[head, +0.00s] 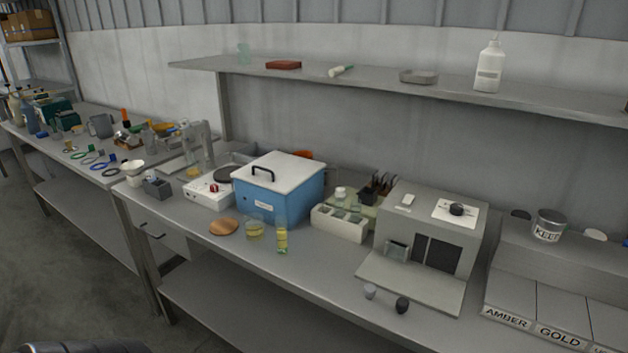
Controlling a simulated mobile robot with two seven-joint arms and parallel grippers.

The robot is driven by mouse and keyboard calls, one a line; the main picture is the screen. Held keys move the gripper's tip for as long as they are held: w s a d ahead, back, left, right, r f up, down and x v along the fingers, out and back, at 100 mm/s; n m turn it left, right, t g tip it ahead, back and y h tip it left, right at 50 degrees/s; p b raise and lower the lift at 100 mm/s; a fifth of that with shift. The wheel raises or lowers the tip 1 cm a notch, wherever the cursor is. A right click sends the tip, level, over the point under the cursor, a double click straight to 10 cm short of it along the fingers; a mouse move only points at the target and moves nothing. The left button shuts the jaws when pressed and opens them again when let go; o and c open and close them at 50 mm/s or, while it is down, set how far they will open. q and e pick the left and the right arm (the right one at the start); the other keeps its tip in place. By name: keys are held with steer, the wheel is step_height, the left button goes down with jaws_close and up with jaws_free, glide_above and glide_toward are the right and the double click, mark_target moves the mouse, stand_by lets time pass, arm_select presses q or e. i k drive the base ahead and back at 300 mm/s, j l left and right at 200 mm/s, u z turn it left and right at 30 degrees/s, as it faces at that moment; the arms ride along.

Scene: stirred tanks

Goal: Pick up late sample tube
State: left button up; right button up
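No tube can be surely told as the late sample tube. A small clear vial with yellow contents (282,240) stands upright near the front edge of the bench, in front of the blue box. A glass beaker with yellow liquid (255,231) stands just left of it. A pale tube-like thing with a greenish end (340,71) lies on the wall shelf. A white block with several square openings (340,223) sits right of the blue box; what its openings hold is too small to tell. Neither of my grippers shows.
The blue box with a white lid (278,188) stands mid-bench, with a round wooden disc (223,227) before it. A grey cabinet-like device (428,240) stands to the right, beside labelled bins (545,310). A white bottle (489,68) stands on the shelf. The front bench strip is mostly clear.

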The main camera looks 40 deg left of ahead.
mark_target(281, 221)
steer(key=u, duration=1.65)
